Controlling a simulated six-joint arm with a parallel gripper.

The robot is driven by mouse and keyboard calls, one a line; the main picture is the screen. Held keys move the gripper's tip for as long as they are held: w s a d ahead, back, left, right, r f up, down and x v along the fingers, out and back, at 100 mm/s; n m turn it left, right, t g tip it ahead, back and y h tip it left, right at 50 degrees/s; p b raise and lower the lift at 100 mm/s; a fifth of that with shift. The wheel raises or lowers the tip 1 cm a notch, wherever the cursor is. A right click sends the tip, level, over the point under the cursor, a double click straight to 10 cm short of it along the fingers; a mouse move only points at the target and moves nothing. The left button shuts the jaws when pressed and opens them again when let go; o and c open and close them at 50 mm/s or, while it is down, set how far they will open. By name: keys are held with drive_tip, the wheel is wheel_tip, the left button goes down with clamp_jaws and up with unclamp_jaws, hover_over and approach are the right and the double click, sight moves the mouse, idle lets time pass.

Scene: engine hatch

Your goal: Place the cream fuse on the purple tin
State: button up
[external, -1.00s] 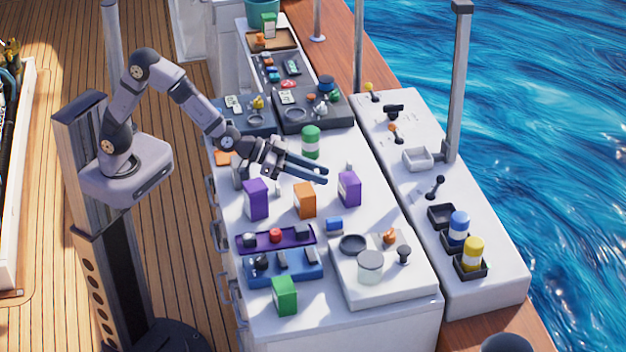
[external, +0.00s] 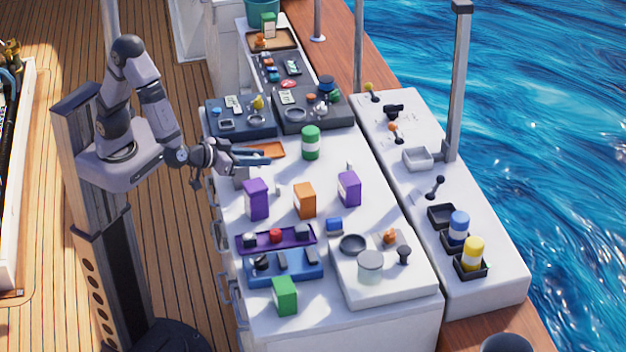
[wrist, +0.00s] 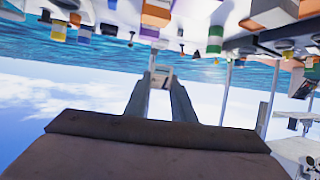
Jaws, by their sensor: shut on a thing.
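My gripper (external: 268,160) is out over the back left of the white worktop, near a flat orange tray. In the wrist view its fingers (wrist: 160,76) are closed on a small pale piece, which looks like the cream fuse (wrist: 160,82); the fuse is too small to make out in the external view. A shallow purple tin (external: 243,240) lies toward the front left of the worktop, holding a red piece and dark pieces. My gripper is well behind it and apart from it. Two upright purple boxes (external: 256,199) (external: 349,188) also stand on the worktop.
An orange box (external: 304,200) stands between the purple boxes. A green can (external: 311,143) is right of my gripper. A blue tray (external: 255,279) and a green box (external: 285,295) lie in front of the purple tin. The orange tray (external: 267,150) is close to my gripper.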

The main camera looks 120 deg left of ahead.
sight(256, 184)
drive_tip(key=shift+n+g, duration=0.6)
drive_tip(key=shift+g, duration=0.1)
drive_tip(key=shift+s+a+f, duration=0.35)
drive_tip(key=shift+s+f, duration=0.1)
drive_tip(key=shift+f, duration=1)
drive_tip(key=shift+s+a+f, duration=0.35)
drive_tip(key=shift+s+f, duration=0.15)
drive_tip(key=shift+f, duration=0.9)
drive_tip(key=shift+s+a+f, duration=0.35)
drive_tip(key=shift+s+f, duration=0.1)
drive_tip(key=shift+f, duration=1)
drive_tip(key=shift+y, duration=0.3)
drive_tip(key=shift+f, duration=0.15)
drive_tip(key=o, duration=1)
